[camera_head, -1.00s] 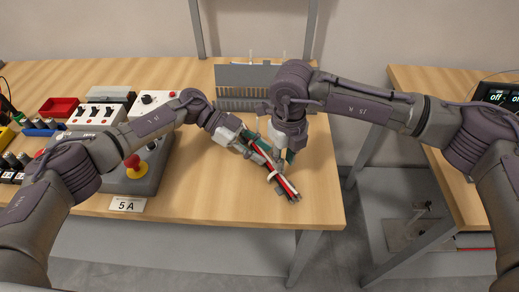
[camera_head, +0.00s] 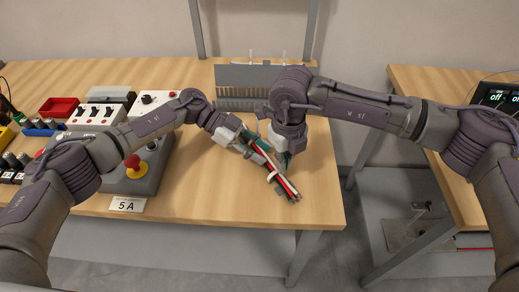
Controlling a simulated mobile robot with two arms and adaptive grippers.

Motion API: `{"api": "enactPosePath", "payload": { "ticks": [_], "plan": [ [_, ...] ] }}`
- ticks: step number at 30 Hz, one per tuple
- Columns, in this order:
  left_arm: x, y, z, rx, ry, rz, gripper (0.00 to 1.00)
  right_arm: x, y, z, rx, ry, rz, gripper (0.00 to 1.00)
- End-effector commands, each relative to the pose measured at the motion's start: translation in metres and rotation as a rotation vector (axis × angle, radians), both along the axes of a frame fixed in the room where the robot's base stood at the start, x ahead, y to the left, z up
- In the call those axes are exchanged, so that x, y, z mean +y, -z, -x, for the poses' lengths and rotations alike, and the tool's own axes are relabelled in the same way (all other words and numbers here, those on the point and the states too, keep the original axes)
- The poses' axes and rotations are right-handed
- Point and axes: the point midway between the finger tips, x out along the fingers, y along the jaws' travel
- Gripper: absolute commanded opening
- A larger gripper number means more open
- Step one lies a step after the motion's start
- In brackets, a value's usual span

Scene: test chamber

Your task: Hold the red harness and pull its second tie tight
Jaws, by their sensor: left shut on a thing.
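The red harness (camera_head: 284,184) lies slanted near the right front of the wooden table, a bundle with red, white and dark strands. A white tie (camera_head: 273,177) crosses it near its middle. My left gripper (camera_head: 257,155) is shut on the harness towards its upper left end. My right gripper (camera_head: 284,160) points down right beside the harness, close to the tie. Its fingertips are small and partly hidden by its own body, so I cannot tell whether they are open or shut. Any other tie is hidden by the grippers.
A grey slotted rack (camera_head: 238,88) stands behind the grippers. A control box with a red button (camera_head: 136,168) and a "5 A" label (camera_head: 128,205) are at left. A red tray (camera_head: 59,107) is farther left. The table's right edge is close to the harness.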

Motion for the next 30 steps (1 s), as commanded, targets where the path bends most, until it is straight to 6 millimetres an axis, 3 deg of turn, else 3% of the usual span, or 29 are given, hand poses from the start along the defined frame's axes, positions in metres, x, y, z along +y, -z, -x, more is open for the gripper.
{"api": "enactPosePath", "payload": {
  "ticks": [1, 30],
  "plan": [
    [0.004, 0.012, 0.003, 0.009, -0.002, -0.020, 0.08, 0.002, 0.000, 0.001, 0.001, -0.003, -0.004, 0.00],
    [0.003, 0.012, 0.002, 0.008, -0.004, -0.019, 0.08, 0.003, -0.019, 0.002, 0.004, -0.006, -0.007, 0.00]
  ]
}}
